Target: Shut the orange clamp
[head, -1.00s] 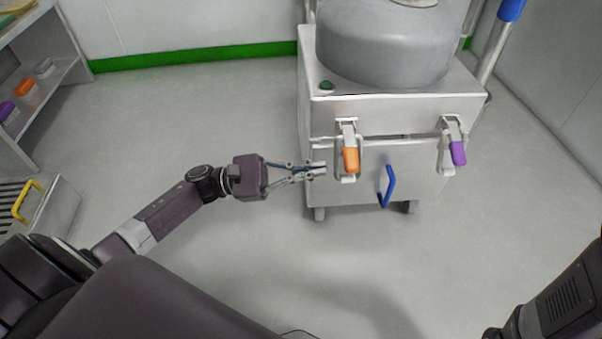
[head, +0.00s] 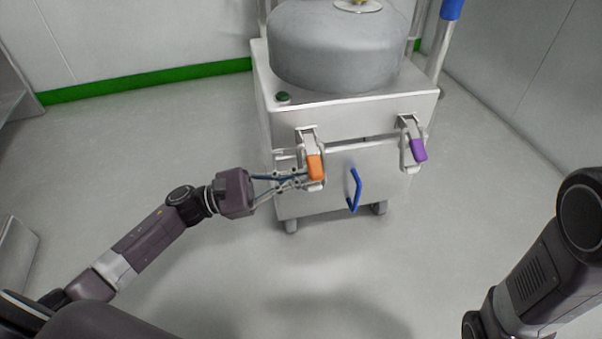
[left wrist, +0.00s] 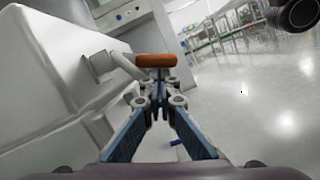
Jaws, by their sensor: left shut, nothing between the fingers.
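The orange clamp (head: 315,167) hangs on the front of the white machine cabinet (head: 288,198), on its left side. Its orange grip also shows in the left wrist view (left wrist: 156,60), just beyond my fingertips. My left gripper (head: 298,178) is shut and empty, with its fingertips at the left side of the orange grip. In the left wrist view its fingers (left wrist: 158,82) meet just below the grip. I cannot tell whether they touch it. My right gripper is out of view; only part of my right arm shows.
A purple clamp (head: 418,150) sits to the right on the same front. A blue handle (head: 354,190) is on the lower front between the clamps. A green button (head: 283,96) is on the cabinet top beside a grey vessel (head: 335,48). The floor in front is clear.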

